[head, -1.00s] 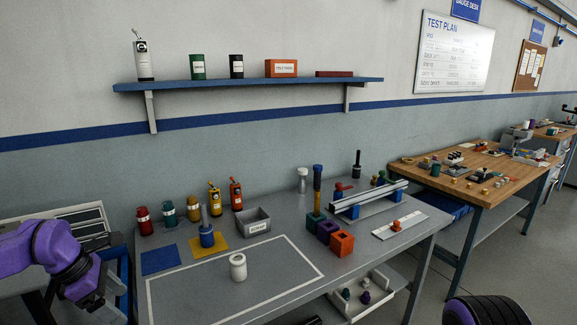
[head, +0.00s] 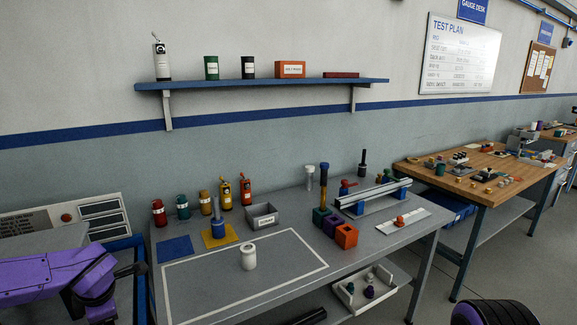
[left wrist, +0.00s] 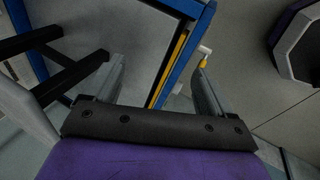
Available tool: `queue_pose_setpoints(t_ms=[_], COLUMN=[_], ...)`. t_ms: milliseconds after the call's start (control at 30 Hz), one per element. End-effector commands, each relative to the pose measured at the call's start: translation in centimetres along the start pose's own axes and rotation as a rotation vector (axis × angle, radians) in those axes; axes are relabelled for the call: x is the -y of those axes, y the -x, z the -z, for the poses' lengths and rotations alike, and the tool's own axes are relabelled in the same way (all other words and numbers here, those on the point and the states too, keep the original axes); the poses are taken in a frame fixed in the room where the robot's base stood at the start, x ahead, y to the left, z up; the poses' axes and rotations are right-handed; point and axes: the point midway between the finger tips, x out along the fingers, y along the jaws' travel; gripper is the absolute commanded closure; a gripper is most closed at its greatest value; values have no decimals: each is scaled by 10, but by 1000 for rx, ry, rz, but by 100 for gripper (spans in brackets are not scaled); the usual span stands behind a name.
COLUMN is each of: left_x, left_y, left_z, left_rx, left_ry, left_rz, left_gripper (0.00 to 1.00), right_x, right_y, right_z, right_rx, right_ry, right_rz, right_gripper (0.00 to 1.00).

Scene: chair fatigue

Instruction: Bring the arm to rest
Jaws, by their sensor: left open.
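My left arm (head: 45,280), purple and dark grey, comes in from the left edge of the head view. It is low, beside the left end of the grey workbench. Its fingertips are not clear in the head view. In the left wrist view my left gripper (left wrist: 160,78) is open, with its two grey fingers wide apart and nothing between them. Behind the fingers are the floor and a blue frame with a yellow strip (left wrist: 172,65). My right gripper is not in view.
The grey workbench (head: 290,275) carries a white cylinder (head: 248,257), a blue holder on a yellow mat, several small bottles, colored blocks (head: 346,236) and a rail fixture. A grey panel with a red button (head: 66,217) and a blue frame (head: 140,290) stand near my left arm.

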Motion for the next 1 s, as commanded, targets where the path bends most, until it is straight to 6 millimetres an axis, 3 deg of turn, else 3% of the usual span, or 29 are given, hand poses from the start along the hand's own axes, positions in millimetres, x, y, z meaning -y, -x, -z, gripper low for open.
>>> queue_pose_setpoints(t_ms=[167,300,433,600,700,800,1000], left_x=[34,112,196,305,346,365,365], left_y=[-48,-95,-123,-144,-150,-154,-154], left_z=[4,-12,-11,22,48,60,60], left_rx=[-227,-231,-142,-29,-15,-8,-8], left_ry=[-329,-792,-1131,-1516,-1630,-1677,-1677], left_rz=[-275,-415,-384,-230,-131,-83,-83], left_gripper=[16,16,16,16,16,16,16], right_x=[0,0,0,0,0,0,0], right_y=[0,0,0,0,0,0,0], right_z=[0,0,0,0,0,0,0], right_rx=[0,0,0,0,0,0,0], right_ry=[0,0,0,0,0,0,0], right_rz=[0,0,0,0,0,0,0], right_gripper=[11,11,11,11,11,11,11])
